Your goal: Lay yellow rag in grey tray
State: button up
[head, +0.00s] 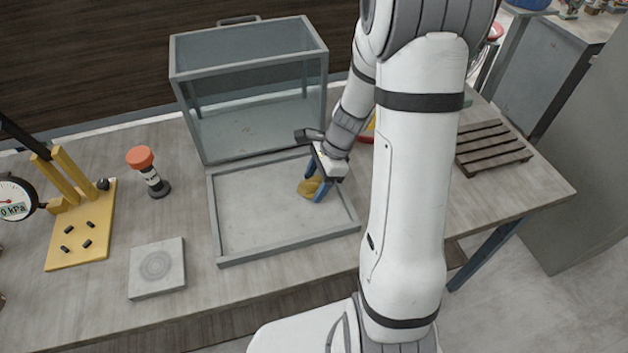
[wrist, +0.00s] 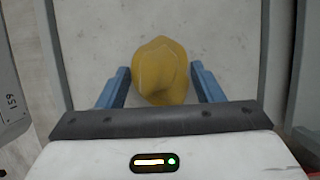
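The yellow rag (head: 307,187) is a small crumpled heap inside the grey tray (head: 287,246), toward its right back part. In the wrist view the rag (wrist: 161,72) sits between the two blue fingers, over the pale tray floor. My gripper (head: 316,189) points down into the tray, around the rag. Its fingers stand apart, with a thin gap showing on each side of the rag in the wrist view. The rag's underside is hidden.
A glass-walled box (head: 250,95) stands directly behind the tray. A square grey slab (head: 157,268), an orange-topped cylinder (head: 148,172) and a yellow gauge stand (head: 82,232) are to the left. A slatted rack (head: 493,148) lies to the right.

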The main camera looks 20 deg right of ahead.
jog(key=o, duration=0.3)
jog(key=shift+o, duration=0.2)
jog(key=shift+r, duration=0.1)
jog(key=shift+r, duration=0.25)
jog(key=v, duration=1.1)
jog(key=s+a+r+n+t+h, duration=0.1)
jog(key=s+a+r+n+h, duration=0.1)
jog(key=s+r+n, duration=0.2)
jog(key=s+a+r+n+t+h, duration=0.1)
jog(key=s+a+r+n+h, duration=0.1)
jog(key=s+n, duration=0.8)
jog(key=shift+s+a+r+n+t+p, duration=0.35)
jog(key=shift+a+r+n, duration=0.55)
jog(key=shift+n, duration=1.1)
jog(key=shift+w+d+r, duration=0.1)
jog(key=shift+w+d, duration=0.05)
